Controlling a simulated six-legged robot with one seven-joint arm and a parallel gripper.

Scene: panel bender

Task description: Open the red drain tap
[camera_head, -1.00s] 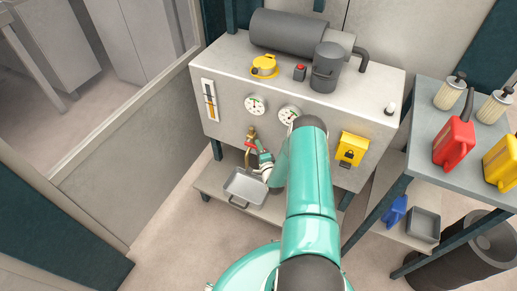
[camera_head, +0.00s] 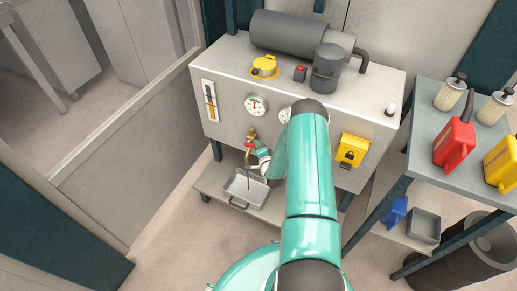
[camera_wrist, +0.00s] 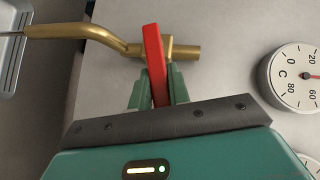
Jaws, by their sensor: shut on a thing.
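The red tap lever (camera_wrist: 154,55) stands between the two green fingers of my gripper (camera_wrist: 157,92), which is shut on it. The lever sits on a brass drain tap (camera_wrist: 178,51), whose bent spout reaches left in the wrist view. In the head view the brass tap (camera_head: 247,156) is on the front of the machine, with my gripper (camera_head: 258,148) against it from the right. A thin dark stream (camera_head: 249,181) runs down from the spout into a grey drain tray (camera_head: 232,195) on the low shelf. The tray's edge also shows at left in the wrist view (camera_wrist: 12,60).
Round gauges are on the panel above the tap; one (camera_head: 255,105) is clear and another (camera_head: 285,114) is partly behind my arm. A yellow padlocked box (camera_head: 352,149) is to the right. A side table (camera_head: 425,120) holds red and yellow cans.

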